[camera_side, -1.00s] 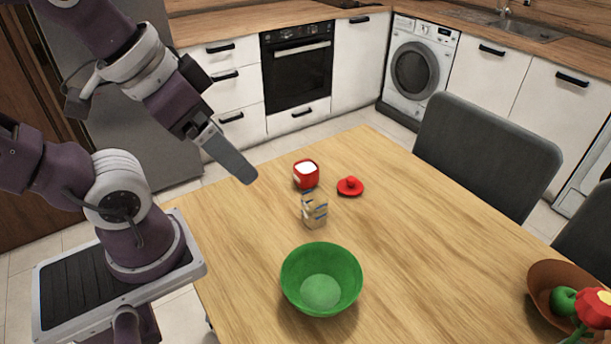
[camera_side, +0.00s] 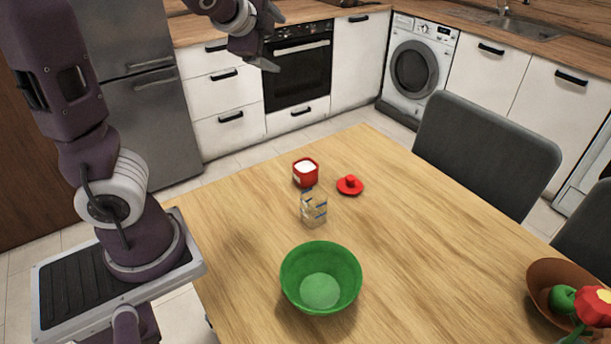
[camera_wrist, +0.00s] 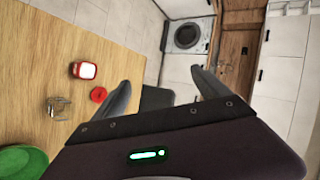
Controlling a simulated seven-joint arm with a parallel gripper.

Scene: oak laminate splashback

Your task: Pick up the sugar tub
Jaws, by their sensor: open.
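The sugar tub (camera_side: 306,173) is a small red container with its top open and white contents, standing upright on the table. It also shows in the wrist view (camera_wrist: 85,71). Its likely red lid (camera_side: 350,186) with a knob lies beside it to the right, apart from it, and shows in the wrist view (camera_wrist: 98,94). My gripper (camera_side: 274,68) is raised high beyond the table's far left side, well away from the tub. In the wrist view my gripper's two fingers (camera_wrist: 160,88) are spread apart with nothing between them.
A clear glass (camera_side: 314,207) stands just in front of the tub. A green bowl (camera_side: 321,280) is nearer the front. A brown bowl (camera_side: 545,275) with a green apple sits at the right edge. Chairs (camera_side: 487,150) stand along the right. The table's middle right is bare.

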